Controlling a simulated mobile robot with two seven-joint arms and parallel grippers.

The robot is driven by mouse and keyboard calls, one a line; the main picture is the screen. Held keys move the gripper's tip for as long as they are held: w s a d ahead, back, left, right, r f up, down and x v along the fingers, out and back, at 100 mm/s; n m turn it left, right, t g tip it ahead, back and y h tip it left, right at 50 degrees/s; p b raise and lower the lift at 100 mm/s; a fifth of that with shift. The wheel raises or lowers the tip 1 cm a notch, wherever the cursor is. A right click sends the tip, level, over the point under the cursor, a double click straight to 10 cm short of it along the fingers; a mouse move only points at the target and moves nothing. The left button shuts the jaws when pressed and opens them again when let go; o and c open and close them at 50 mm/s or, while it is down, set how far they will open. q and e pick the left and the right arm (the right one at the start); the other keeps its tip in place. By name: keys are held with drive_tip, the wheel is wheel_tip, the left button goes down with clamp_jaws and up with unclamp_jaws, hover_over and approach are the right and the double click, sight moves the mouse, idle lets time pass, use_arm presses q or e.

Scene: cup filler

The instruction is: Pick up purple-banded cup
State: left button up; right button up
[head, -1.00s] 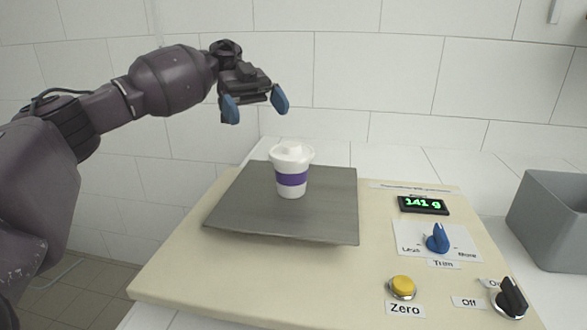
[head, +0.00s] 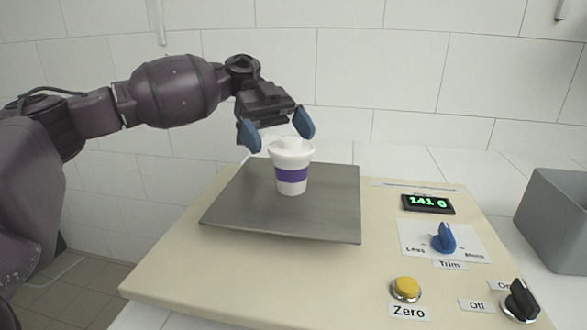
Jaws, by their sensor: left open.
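The purple-banded cup (head: 291,174) is white with a white lid and a purple band. It stands upright on the grey weighing plate (head: 240,210), right of the plate's middle at the back. My left gripper (head: 277,130) is open, with its blue fingertips pointing down at the height of the cup's lid. One fingertip shows to the left of the lid and one to the right. I cannot tell whether either touches the cup. My right gripper is not in view.
The cream scale housing carries a display (head: 428,204) reading about 141 g, a blue Trim knob (head: 443,238), a yellow Zero button (head: 405,288) and a black On/Off knob (head: 520,300). A grey bin (head: 560,225) stands at the right. A tiled wall is behind.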

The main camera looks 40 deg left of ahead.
use_arm(q)
drive_tip(key=shift+x, duration=0.95)
drive_tip(key=shift+d+f, duration=0.1)
drive_tip(key=c, duration=0.9)
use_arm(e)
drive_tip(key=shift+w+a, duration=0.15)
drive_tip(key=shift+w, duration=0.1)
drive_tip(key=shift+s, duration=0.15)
use_arm(q)
drive_tip(key=shift+r, duration=0.45)
wheel_tip(320, 180, up, 19)
drive_tip(key=p, duration=0.5)
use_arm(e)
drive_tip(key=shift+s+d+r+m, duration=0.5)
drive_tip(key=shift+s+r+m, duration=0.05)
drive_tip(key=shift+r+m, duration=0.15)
